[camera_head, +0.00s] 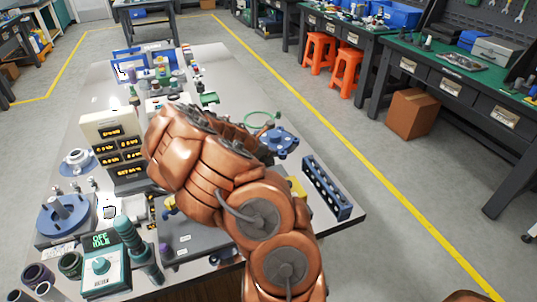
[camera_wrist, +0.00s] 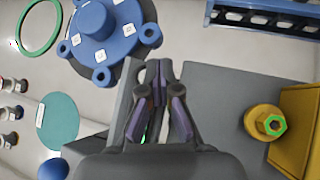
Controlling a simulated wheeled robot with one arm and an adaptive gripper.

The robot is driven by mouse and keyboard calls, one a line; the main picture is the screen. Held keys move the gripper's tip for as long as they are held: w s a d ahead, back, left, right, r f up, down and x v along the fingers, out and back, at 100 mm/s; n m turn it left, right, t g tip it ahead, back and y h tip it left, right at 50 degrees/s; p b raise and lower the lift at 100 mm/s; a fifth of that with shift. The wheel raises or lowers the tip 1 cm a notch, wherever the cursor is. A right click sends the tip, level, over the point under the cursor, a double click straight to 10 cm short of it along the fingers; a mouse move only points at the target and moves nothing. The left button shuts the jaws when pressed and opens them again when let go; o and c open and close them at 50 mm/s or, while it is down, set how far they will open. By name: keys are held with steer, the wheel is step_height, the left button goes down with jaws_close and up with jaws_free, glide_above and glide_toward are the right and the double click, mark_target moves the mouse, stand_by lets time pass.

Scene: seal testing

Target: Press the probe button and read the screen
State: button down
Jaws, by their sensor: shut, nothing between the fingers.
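A teal meter (camera_head: 112,272) stands at the near left of the table in the head view. Its screen (camera_head: 99,240) reads "OFF IDLE" in green. A ribbed teal handheld piece, perhaps the probe (camera_head: 127,232), stands beside it on the right. I cannot make out a probe button for certain. In the wrist view my gripper (camera_wrist: 160,78) is shut and empty over a grey block (camera_wrist: 222,88). A small green patch shows between its fingers; I cannot tell what it is. My arm hides the gripper in the head view.
A blue flange (camera_wrist: 105,28) and a green ring (camera_wrist: 40,27) lie near the gripper. A yellow block (camera_wrist: 300,128) with a hex bolt is to its right. A beige panel with orange readouts (camera_head: 110,125) stands at left. A dark blue rack (camera_head: 325,188) edges the table.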

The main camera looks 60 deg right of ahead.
steer(key=shift+w+d+f, duration=0.15)
steer(key=shift+w+f, duration=0.05)
steer(key=shift+f, duration=0.05)
steer(key=shift+w+d+f+b, duration=0.15)
steer(key=shift+f+b, duration=0.1)
steer(key=shift+b, duration=0.1)
stand_by(0.8)
steer(key=shift+r, duration=0.1)
steer(key=shift+s+a+r+p, duration=0.3)
steer(key=shift+s+r+p, duration=0.2)
steer(key=shift+p, duration=0.1)
stand_by(0.4)
steer(key=shift+s+a+r+p, duration=0.4)
steer(key=shift+s+r+p, duration=0.1)
steer(key=shift+r+p, duration=0.25)
steer(key=shift+s+a+r+p, duration=0.35)
steer(key=shift+s+r+p, duration=0.15)
steer(key=shift+r, duration=0.3)
steer(key=shift+s+a+r, duration=0.2)
steer(key=shift+s+r, duration=0.1)
steer(key=shift+s, duration=0.05)
